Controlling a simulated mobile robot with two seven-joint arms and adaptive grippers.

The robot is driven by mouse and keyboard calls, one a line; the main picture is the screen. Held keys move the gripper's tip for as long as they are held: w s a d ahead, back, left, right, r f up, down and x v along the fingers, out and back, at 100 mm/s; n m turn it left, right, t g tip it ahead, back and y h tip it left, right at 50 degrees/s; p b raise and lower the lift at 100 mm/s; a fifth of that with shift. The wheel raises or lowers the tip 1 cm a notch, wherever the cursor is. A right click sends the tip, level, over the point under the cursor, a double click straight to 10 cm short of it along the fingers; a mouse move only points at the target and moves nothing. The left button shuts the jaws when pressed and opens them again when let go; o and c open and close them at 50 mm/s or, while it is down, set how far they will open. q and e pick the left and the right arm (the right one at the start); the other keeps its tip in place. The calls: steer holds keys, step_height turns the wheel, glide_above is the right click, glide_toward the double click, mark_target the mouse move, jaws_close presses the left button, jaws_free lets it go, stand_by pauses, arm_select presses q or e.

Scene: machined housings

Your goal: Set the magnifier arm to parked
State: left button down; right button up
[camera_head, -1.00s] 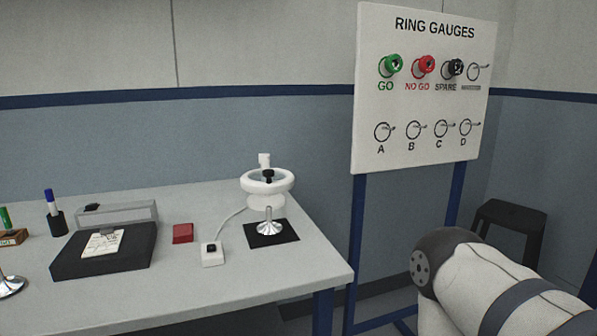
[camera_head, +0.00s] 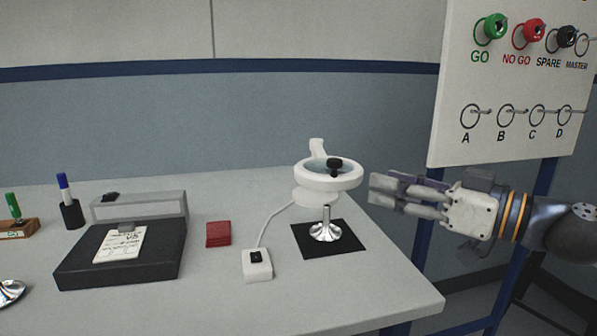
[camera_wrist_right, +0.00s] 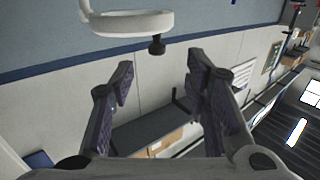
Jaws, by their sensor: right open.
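The magnifier arm (camera_head: 328,177) is a white ring head with a black knob (camera_head: 334,164), over the right part of the bench. A chrome stand (camera_head: 326,228) rises below it from a black mat. In the right wrist view the white ring (camera_wrist_right: 128,23) is at the top, with the black knob (camera_wrist_right: 157,45) hanging near the gap between my fingers. My right gripper (camera_head: 372,195) is just right of the ring in the head view, apart from it, open and empty; its fingers also show spread in the wrist view (camera_wrist_right: 160,80). My left gripper is out of view.
A white switch box (camera_head: 257,265) with a cord sits left of the black mat (camera_head: 352,238). A red block (camera_head: 218,234) and a black tray with a paper (camera_head: 118,262) stand farther left. The ring gauge board (camera_head: 510,90) rises behind my right arm.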

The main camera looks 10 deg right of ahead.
mark_target(341, 166)
steer(key=x, duration=0.7)
steer(key=b+x, duration=0.1)
steer(key=x, duration=0.3)
steer(key=shift+w+r, duration=0.35)
steer(key=shift+w, duration=0.05)
steer(key=shift+c, duration=0.3)
steer(key=shift+d, duration=0.1)
jaws_close()
